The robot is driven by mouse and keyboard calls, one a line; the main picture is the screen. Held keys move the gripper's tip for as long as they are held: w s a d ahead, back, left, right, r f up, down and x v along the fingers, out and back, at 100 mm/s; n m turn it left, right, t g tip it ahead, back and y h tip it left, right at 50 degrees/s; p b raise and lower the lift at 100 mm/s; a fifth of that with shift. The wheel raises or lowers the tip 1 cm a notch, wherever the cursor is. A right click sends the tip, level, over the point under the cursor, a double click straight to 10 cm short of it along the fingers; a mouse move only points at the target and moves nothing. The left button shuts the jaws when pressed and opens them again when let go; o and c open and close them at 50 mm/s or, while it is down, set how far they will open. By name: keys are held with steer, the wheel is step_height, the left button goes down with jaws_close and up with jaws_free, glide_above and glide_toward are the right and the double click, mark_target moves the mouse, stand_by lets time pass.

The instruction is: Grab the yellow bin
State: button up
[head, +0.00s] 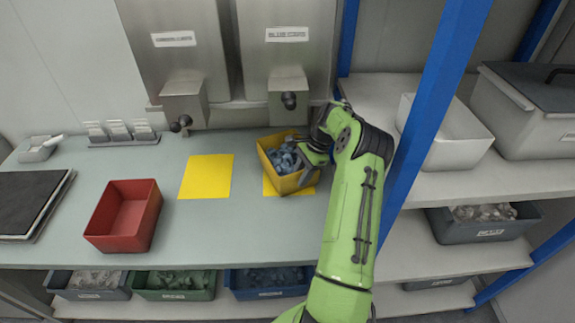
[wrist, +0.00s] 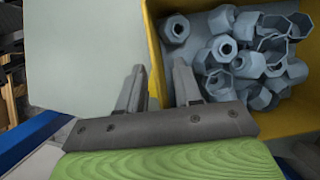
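The yellow bin (head: 291,184) stands on the bench, partly over a yellow mat, and holds several blue-grey caps (head: 284,158). It stands slightly turned. In the wrist view, the yellow bin (wrist: 151,35) fills the upper right with hexagonal caps (wrist: 240,55) inside. My gripper (head: 306,152) is at the bin's right side in the head view. In the wrist view, my gripper (wrist: 158,68) has its fingers apart, with the bin's wall between them, one finger outside and one on the inner side. Gaps show beside the wall. My arm hides part of the bin's right side.
A red bin (head: 124,215), empty, stands on the left of the bench. A bare yellow mat (head: 206,177) lies between. Two dispensers (head: 287,85) hang behind. A blue post (head: 432,90) and shelving stand close right of my arm.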

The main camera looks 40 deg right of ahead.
steer(key=shift+f, duration=0.25)
jaws_close()
stand_by(1.5)
